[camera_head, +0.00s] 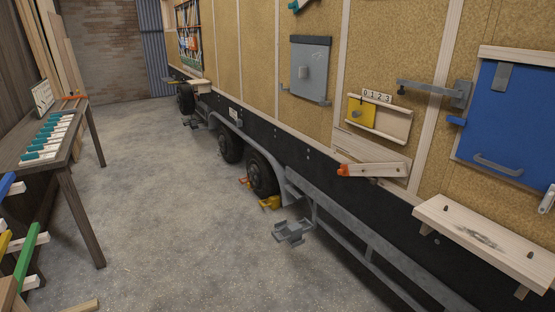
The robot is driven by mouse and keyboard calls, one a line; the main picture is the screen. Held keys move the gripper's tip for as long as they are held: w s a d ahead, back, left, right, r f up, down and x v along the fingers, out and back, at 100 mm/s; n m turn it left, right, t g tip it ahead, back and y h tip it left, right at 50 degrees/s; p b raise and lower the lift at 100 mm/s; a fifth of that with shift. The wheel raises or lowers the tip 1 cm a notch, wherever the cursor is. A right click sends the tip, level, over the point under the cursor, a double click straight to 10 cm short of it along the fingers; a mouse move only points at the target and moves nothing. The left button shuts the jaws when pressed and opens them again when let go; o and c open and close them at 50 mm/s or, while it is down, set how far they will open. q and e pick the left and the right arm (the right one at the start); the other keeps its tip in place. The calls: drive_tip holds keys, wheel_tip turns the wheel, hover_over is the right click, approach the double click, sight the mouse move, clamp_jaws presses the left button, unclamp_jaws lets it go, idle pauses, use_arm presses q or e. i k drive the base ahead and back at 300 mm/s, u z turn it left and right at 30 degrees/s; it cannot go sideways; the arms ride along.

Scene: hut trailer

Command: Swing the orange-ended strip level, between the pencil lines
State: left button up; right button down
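The orange-ended strip (378,170) is a short pale wooden bar on the trailer's side wall, in the right half of the head view. Its orange end (343,170) points left. The strip lies nearly flat across the picture, while the wall's long rails slope down to the right, so it is tilted against them with the orange end low. A pale wooden board (366,148) shows behind and above it. Pencil lines are too faint to make out. Neither of my grippers is in view, and nothing touches the strip.
Above the strip is a yellow panel (361,115) in a wooden frame, with a grey arm bracket (430,90) to its right. A wooden shelf (455,225) juts out at lower right. A grey step (293,231) sticks out below. The concrete floor (180,200) is mostly clear.

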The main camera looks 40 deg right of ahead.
sight(394, 169)
drive_tip(key=z, duration=0.3)
drive_tip(key=i, duration=1.1)
drive_tip(key=z, duration=1.25)
drive_tip(key=i, duration=0.9)
drive_tip(key=z, duration=1)
